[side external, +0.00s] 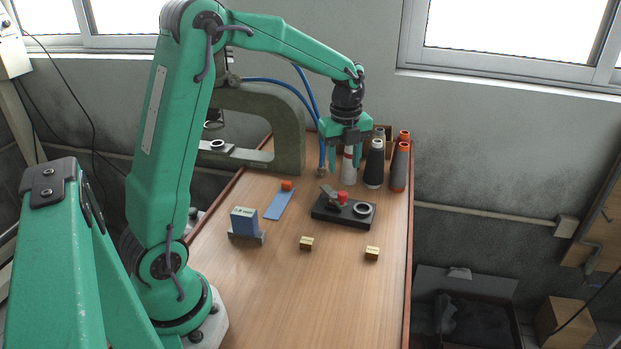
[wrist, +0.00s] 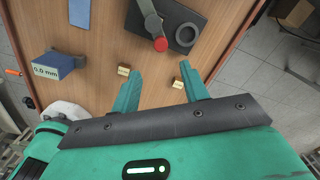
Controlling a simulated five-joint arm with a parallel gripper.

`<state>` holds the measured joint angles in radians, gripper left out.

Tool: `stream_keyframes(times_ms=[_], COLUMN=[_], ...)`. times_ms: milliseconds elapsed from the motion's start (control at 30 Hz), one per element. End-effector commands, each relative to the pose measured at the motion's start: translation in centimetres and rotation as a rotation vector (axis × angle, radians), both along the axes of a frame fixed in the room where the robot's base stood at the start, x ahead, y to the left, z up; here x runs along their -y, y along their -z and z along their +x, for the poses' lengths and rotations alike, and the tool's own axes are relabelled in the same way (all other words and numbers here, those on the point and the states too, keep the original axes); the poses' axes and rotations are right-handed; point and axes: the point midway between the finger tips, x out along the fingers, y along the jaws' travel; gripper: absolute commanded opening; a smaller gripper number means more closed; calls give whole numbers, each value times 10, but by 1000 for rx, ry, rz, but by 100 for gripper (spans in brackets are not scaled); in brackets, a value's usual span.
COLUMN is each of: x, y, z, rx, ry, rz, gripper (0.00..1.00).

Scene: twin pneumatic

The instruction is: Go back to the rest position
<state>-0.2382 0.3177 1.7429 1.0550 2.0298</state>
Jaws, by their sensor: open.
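My gripper (side external: 346,150) is above the back right part of the table, pointing down. Its two green fingers (wrist: 158,70) are apart in the wrist view, with nothing between them. Below it in the side view is a black fixture (side external: 329,213) with a grey lever, a red knob (side external: 342,197) and a grey ring (side external: 362,209). The knob also shows in the wrist view (wrist: 160,44), beyond the fingertips. Two small brass-coloured blocks stand apart on the table, one left (side external: 306,243) and one right (side external: 372,253). My gripper touches none of these things.
A blue gauge block (side external: 244,222) and a blue strip (side external: 279,205) with an orange end stand at left. A green C-shaped frame (side external: 285,130) rises behind them. Several thread spools (side external: 375,163) crowd the back right near my gripper. The front of the wooden table (side external: 300,300) is clear.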

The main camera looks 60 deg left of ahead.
Motion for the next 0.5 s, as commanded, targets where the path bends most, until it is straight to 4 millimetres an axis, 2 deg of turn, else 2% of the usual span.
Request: stream_keyframes(times_ms=[267, 500], x=[25, 47], y=[-37, -64], z=[-31, -66], rx=[81, 161], ry=[-280, -574], rz=[-3, -38], gripper=[45, 45])
